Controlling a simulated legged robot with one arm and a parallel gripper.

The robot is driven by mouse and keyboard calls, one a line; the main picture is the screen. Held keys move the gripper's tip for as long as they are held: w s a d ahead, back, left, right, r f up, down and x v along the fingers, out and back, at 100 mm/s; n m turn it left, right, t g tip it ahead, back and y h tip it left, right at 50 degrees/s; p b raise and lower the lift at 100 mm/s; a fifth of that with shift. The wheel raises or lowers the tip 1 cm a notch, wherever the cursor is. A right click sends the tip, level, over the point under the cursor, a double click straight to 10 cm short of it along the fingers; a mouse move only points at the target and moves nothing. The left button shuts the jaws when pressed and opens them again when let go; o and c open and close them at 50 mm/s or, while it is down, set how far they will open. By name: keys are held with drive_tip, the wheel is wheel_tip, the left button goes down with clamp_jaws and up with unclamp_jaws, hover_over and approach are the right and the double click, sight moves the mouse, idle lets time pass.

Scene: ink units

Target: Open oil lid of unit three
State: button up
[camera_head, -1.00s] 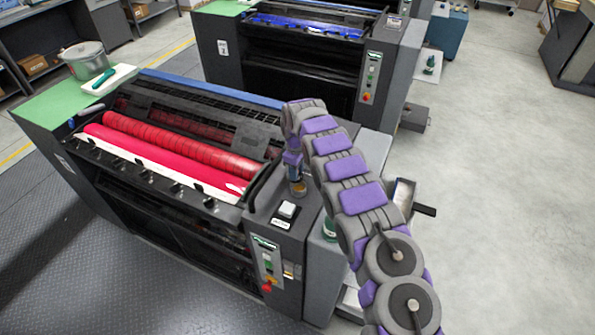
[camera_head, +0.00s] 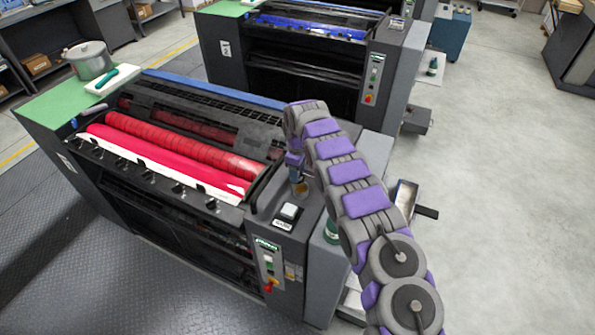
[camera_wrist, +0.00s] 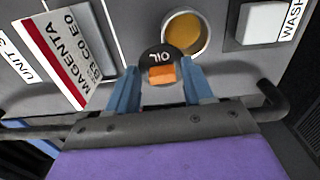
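The oil lid (camera_wrist: 161,65) is a black disc marked OIL with an orange tab, seen in the wrist view. It stands beside a round metal-rimmed opening (camera_wrist: 184,33) with amber inside, which is uncovered. My gripper (camera_wrist: 160,68) has two blue fingers, spread apart on either side of the lid, with gaps to the orange tab. I cannot tell whether the fingers touch the lid's edge. In the head view my gripper (camera_head: 296,170) points down over the right end of the near unit (camera_head: 285,240), next to the amber opening (camera_head: 301,188).
A white square button (camera_wrist: 264,22) labelled WASH is right of the opening. A MAGENTA label (camera_wrist: 65,50) and a UNIT 3 label (camera_wrist: 15,55) are at left. Red rollers (camera_head: 180,143) lie left of my arm. Another unit (camera_head: 305,70) stands behind.

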drive_tip(key=shift+o, duration=0.3)
drive_tip(key=shift+r, duration=0.1)
wheel_tip(320, 180, up, 17)
drive_tip(key=p, duration=0.3)
drive_tip(key=shift+w, duration=0.15)
drive_tip(key=shift+r, duration=0.1)
idle(0.5)
